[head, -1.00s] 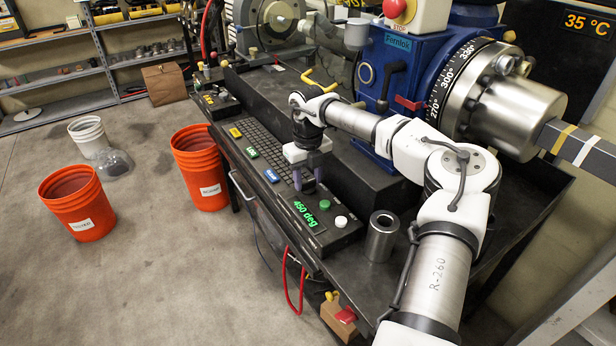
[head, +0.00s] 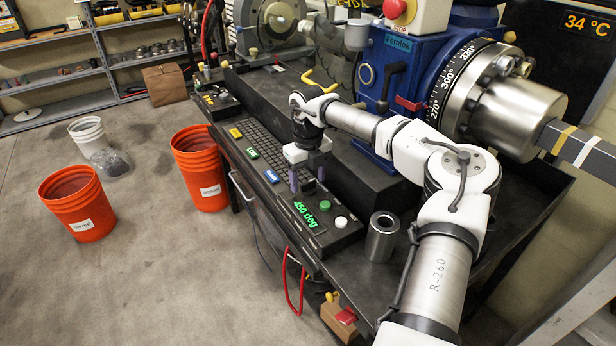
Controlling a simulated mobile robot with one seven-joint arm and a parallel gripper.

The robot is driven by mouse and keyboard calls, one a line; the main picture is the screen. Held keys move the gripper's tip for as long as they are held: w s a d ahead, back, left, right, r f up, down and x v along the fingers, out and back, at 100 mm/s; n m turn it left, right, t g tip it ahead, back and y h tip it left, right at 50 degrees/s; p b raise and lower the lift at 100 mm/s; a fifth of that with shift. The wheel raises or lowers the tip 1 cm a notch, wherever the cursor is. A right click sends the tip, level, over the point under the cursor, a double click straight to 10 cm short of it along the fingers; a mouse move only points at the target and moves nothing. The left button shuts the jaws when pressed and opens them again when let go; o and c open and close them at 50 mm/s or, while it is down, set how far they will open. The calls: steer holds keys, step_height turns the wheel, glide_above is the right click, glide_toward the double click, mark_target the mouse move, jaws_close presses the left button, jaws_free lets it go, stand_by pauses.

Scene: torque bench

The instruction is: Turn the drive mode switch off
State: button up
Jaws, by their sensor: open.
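I cannot tell whether the fingers touch the knob. Nothing is seen held.
A green button (head: 325,206) and a white button (head: 341,222) sit to the right of the knob. A steel socket (head: 381,238) stands on the bench further right. A blue gearbox (head: 425,60) with an angle dial rises behind. Orange buckets (head: 200,175) stand on the floor at left.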

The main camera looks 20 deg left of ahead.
mark_target(308, 182)
step_height(308, 182, up, 14)
steer(key=b, duration=0.2)
steer(key=shift+f, duration=0.1)
stand_by(0.5)
